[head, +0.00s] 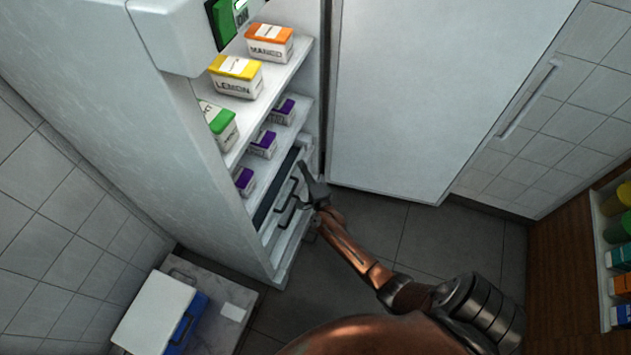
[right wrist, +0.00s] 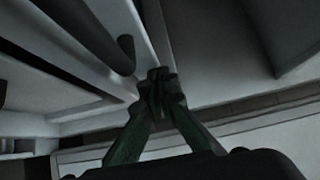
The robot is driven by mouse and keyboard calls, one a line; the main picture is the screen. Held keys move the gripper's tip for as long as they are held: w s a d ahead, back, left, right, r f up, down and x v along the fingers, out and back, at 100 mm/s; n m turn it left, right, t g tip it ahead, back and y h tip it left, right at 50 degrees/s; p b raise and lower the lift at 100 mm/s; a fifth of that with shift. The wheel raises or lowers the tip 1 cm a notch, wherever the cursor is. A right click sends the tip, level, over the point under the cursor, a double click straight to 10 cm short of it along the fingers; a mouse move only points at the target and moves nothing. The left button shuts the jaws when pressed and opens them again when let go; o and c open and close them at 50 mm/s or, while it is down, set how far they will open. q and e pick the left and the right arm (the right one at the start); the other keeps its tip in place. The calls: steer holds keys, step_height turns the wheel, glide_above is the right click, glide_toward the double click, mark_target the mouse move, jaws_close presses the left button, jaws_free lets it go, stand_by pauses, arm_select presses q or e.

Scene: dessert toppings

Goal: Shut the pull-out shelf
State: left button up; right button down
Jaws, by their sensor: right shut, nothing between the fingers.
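The fridge stands open on the left in the head view. In its lower part is the pull-out shelf (head: 276,187), a light front with a dark strip along it. A dark handle (head: 288,213) shows beside my gripper. My right gripper (head: 306,172) is at the fridge's lower front, close to the shelf's right end, and it is shut and empty. The right wrist view shows its fingertips (right wrist: 157,82) together, beside a pale edge and a dark rounded bar (right wrist: 124,52). I cannot tell whether they touch. How far the shelf sticks out is hard to tell. My left gripper is not in view.
Shelves above hold a lemon box (head: 236,88), a mango box (head: 268,52), and several small purple-topped boxes (head: 263,152). The open fridge door (head: 400,90) stands to the right. A blue and white cooler (head: 160,312) sits at lower left. Grey floor (head: 440,240) lies clear.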

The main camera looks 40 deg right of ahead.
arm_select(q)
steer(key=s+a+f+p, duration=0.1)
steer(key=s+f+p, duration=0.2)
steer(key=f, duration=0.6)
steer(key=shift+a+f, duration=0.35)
arm_select(e)
steer(key=s, duration=1.2)
steer(key=shift+s+a, duration=0.25)
steer(key=shift+a, duration=0.05)
steer(key=shift+f, duration=0.1)
